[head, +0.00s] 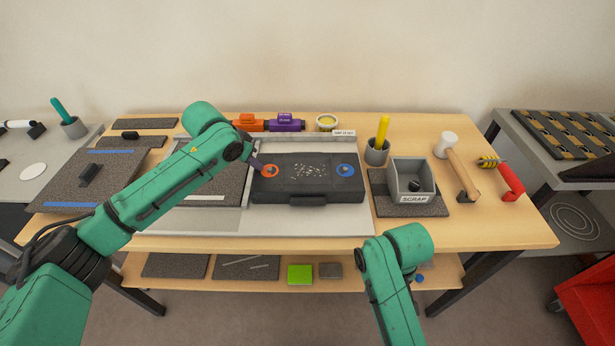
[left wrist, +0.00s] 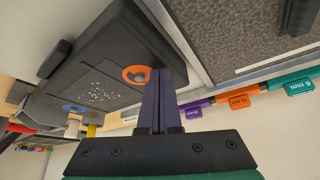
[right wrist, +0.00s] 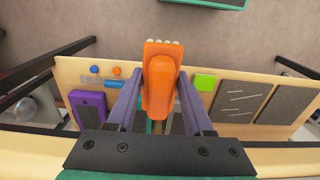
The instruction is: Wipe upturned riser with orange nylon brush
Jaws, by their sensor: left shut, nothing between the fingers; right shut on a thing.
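The upturned riser (head: 280,194) is a dark block lying on a grey sheet at the middle of the bench. Pale crumbs (head: 308,171) lie on its middle, between an orange ring (head: 271,171) and a blue ring (head: 345,170). My left gripper (head: 260,165) is shut and empty, its tips at the riser's left end by the orange ring; they also show in the left wrist view (left wrist: 160,78). I cannot tell whether they touch. My right gripper (right wrist: 160,82) is shut on the orange brush (right wrist: 160,63), whose pale bristle tips show. In the head view that gripper and brush are hidden.
The SCRAP bin (head: 412,180), a grey cup (head: 376,152) with a yellow tool, and a mallet (head: 457,165) stand right of the riser. Orange (head: 248,122) and purple (head: 285,123) blocks sit behind. A lower shelf (head: 210,284) holds tiles and a green block (head: 299,274).

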